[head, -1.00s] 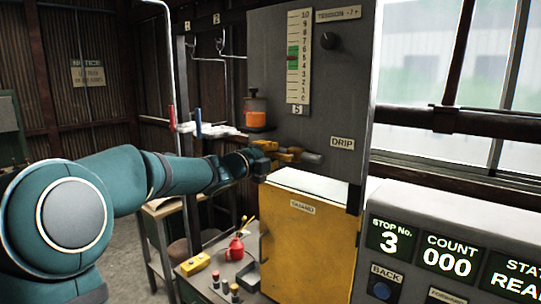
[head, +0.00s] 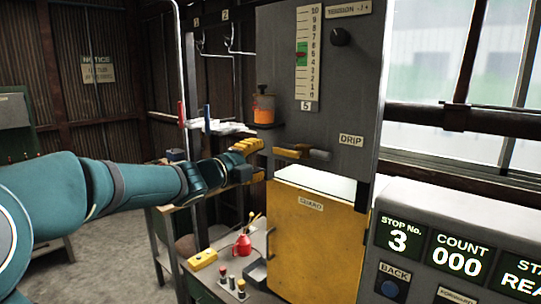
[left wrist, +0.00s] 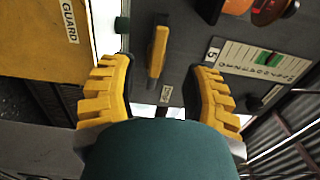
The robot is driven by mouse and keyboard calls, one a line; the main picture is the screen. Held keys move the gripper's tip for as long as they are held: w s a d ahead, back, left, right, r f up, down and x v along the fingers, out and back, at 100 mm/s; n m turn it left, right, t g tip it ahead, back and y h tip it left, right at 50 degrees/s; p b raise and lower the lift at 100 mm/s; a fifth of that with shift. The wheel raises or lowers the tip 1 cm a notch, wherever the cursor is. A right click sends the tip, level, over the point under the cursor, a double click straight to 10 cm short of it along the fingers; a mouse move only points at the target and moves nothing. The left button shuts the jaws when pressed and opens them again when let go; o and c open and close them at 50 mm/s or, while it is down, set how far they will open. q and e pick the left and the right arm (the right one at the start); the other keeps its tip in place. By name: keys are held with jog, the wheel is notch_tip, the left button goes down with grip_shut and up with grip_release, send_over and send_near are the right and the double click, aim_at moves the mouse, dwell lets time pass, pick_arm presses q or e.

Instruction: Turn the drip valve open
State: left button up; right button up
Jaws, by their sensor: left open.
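The drip valve's yellow handle (head: 291,151) lies about level on the grey panel, with a grey-brown end at its right, left of and below the DRIP label (head: 351,141). My left gripper (head: 255,162) is open and empty, left of the handle and apart from it. In the left wrist view the handle (left wrist: 158,50) appears ahead, between the two spread yellow fingers of the left gripper (left wrist: 160,68), touching neither. My right gripper is in neither view.
A yellow guard box (head: 308,240) stands below the valve. An orange oil cup (head: 263,108) sits above left of it. A bench with a red oil can (head: 243,245) is lower left. A control console (head: 440,250) is at the right.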

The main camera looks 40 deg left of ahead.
pick_arm(q)
jog(key=shift+s+a, duration=0.1)
jog(key=shift+s, duration=1.5)
